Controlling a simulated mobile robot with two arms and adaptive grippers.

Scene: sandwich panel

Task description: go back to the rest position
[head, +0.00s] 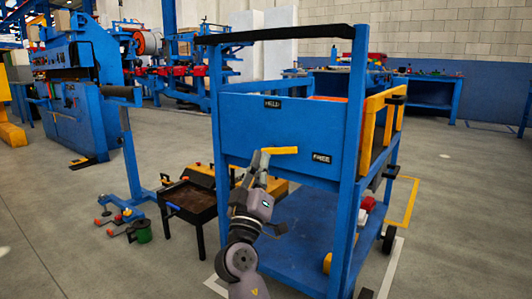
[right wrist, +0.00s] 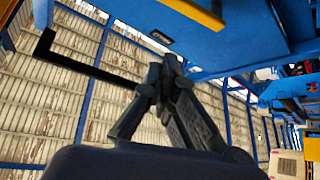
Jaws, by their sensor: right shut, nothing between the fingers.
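My right gripper (head: 263,156) rises in front of the blue panel (head: 240,125) of a wheeled cart. Its fingers are together and hold nothing. In the head view its tips overlap the left end of a short yellow bar (head: 284,150) on the panel. In the right wrist view the shut fingertips (right wrist: 168,65) stand apart from the yellow bar (right wrist: 194,12). The panel bears a "HELD" label (head: 272,104) at upper left and a "FREE" label (head: 321,158) at lower right. My left gripper is not in view.
The cart's blue posts (head: 355,130) and lower shelf (head: 300,225) are close to my right arm. A low dark tray table (head: 187,202) and a green can (head: 140,232) stand left of it. Grey floor is open at the far left and right.

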